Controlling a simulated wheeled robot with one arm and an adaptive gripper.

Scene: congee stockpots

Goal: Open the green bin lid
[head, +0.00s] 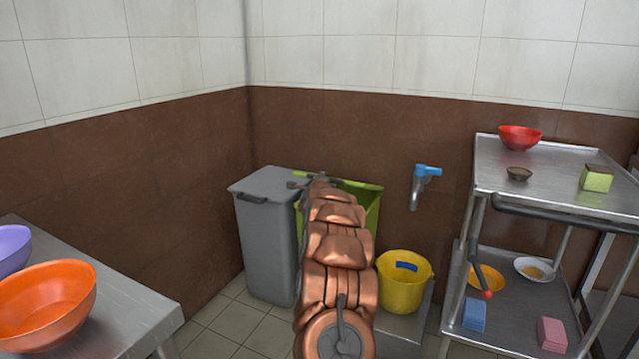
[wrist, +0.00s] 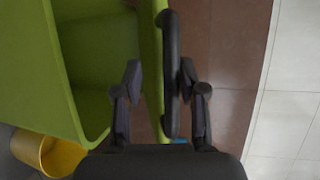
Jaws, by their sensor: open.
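The green bin (head: 372,207) stands against the brown wall beside the grey bin, partly hidden behind my copper-coloured arm. In the wrist view, the bin's open inside (wrist: 98,60) shows at the left. The green lid (wrist: 151,45) appears nearly edge-on there, raised at the side of the opening nearer the wall. A black bar handle (wrist: 170,75) runs along it. My gripper (wrist: 160,70) is open, with its dark fingers on either side of the lid edge and handle. Whether they touch is unclear. The gripper is mostly hidden in the head view.
A grey lidded bin (head: 266,235) stands immediately left. A yellow bucket (head: 403,290) is right of my arm. A blue wall tap (head: 424,172) is above it. A metal trolley (head: 545,200) stands right, and a metal table (head: 120,315) with bowls is at left front.

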